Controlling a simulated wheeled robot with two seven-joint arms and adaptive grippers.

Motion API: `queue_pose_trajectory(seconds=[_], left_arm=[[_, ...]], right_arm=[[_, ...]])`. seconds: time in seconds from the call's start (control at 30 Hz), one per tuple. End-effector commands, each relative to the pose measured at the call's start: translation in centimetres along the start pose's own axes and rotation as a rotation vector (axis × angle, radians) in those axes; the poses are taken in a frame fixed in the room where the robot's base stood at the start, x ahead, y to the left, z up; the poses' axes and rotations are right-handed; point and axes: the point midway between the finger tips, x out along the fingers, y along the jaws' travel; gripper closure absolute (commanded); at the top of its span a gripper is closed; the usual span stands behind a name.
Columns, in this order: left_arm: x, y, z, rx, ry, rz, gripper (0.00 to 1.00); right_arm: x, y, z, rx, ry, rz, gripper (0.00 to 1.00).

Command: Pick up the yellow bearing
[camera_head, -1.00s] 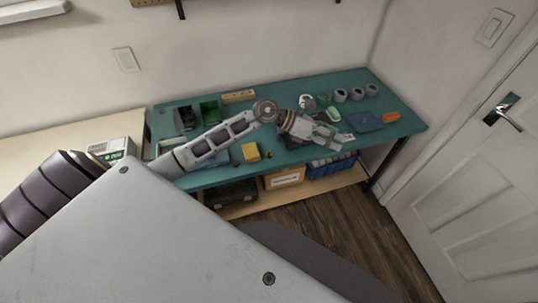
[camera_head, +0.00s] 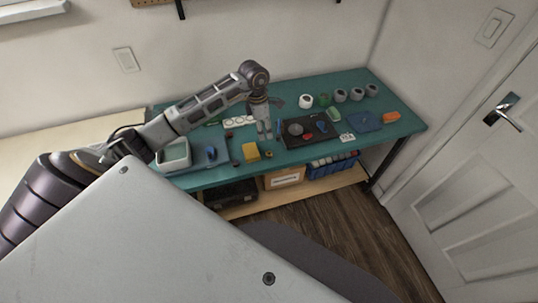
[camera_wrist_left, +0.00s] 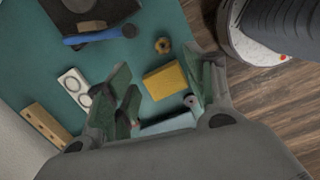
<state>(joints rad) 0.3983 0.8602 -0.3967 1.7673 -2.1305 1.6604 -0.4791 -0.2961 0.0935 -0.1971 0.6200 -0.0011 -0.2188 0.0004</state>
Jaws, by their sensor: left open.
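The yellow bearing is a small brassy ring (camera_wrist_left: 162,45) lying flat on the teal bench top, past the open fingers in the left wrist view. In the head view it is a tiny spot (camera_head: 268,154) near the bench's front edge, to the right of a yellow block (camera_head: 250,151). My left gripper (camera_head: 265,136) points down over the bench, behind the bearing in the head view. Its two fingers are apart (camera_wrist_left: 157,65) with nothing held; the yellow block (camera_wrist_left: 165,81) shows between them, below the bearing. My right gripper is in neither view.
A black tray (camera_head: 322,138) with a grey disc and small parts lies to the right. A blue-handled tool (camera_wrist_left: 100,37) lies near the bearing. A white panel with round openings (camera_wrist_left: 74,90) and a drilled wooden block (camera_wrist_left: 45,125) lie left. Several cups (camera_head: 340,95) stand at the back right.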

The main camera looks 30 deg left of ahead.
Motion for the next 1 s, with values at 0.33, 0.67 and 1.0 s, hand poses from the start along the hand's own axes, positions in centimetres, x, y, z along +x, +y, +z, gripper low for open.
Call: queue_pose_trajectory(seconds=[0.33, 0.67, 1.0], left_arm=[[-0.1, 0.2, -0.3, -0.001, 0.013, 0.004, 0.46], [1.8, 0.1, -0.3, -0.002, 0.012, 0.001, 0.46], [6.2, 0.0, -0.3, -0.002, 0.011, -0.001, 0.46]], right_arm=[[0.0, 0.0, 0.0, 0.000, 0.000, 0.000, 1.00], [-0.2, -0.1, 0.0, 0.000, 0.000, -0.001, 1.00], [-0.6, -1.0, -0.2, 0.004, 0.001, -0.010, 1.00]])
